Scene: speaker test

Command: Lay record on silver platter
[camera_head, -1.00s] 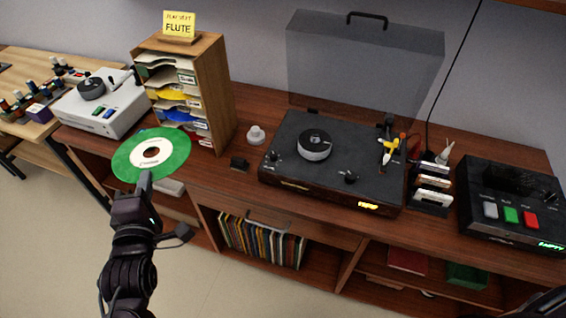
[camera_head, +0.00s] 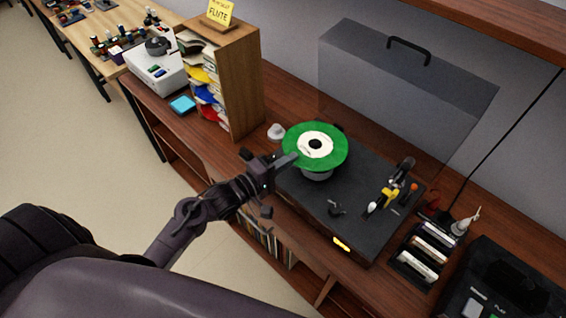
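A green record (camera_head: 298,138) with a white label is in my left gripper (camera_head: 288,160), which pinches it at its near left edge. The record is roughly flat and hangs over the back left part of the black turntable (camera_head: 310,205). The small silver platter (camera_head: 317,175) shows just below the record's near edge; the rest of it is hidden, and I cannot tell whether the two touch. The yellow-marked tonearm (camera_head: 390,196) stands to the right, clear of the record. My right gripper is out of view.
A raised clear lid (camera_head: 400,90) stands behind the turntable. A wooden sleeve rack (camera_head: 240,85) with a yellow "FLUTE" sign is at the left, a white knob (camera_head: 276,131) beside it. A cartridge rack (camera_head: 425,255) and black button box (camera_head: 500,290) are at the right.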

